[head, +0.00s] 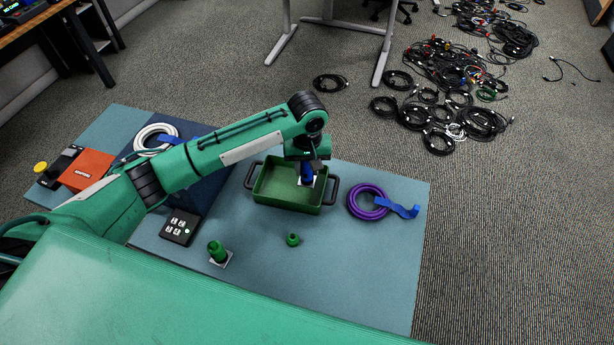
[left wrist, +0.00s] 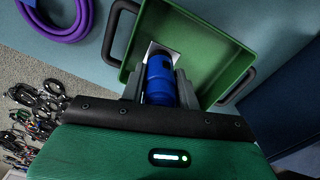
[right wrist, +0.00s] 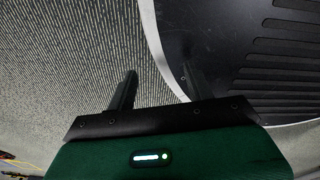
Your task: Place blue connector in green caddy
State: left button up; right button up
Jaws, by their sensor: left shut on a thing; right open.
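The blue connector (head: 307,172) is held by my left gripper (head: 306,168) over the green caddy (head: 290,206). In the left wrist view the blue connector (left wrist: 160,78) sits between the two fingers (left wrist: 160,90), with a white plate at its far end. The green caddy (left wrist: 222,92) lies behind it, and the connector shows against the caddy's inside. I cannot tell whether it touches the caddy floor. My right gripper (right wrist: 156,90) is open and empty in the right wrist view, away from the caddy.
A purple cable coil (head: 367,202) with a blue strap lies right of the caddy. A green connector (head: 217,252), a small green part (head: 293,240) and a black button box (head: 180,226) are in front. A white coil (head: 156,137) and an orange box (head: 87,170) are left.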

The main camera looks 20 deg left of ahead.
aim_at(307, 178)
pick_arm(q)
jog(key=shift+f, duration=0.7)
notch_tip(307, 178, down, 3)
jog(key=shift+r, duration=0.2)
jog(key=shift+f, duration=0.4)
jog(key=o, duration=1)
jog(key=shift+o, duration=0.2)
pick_arm(e)
jog(key=shift+s+d, duration=0.2)
jog(key=shift+d, duration=0.15)
jog(key=shift+a, duration=0.1)
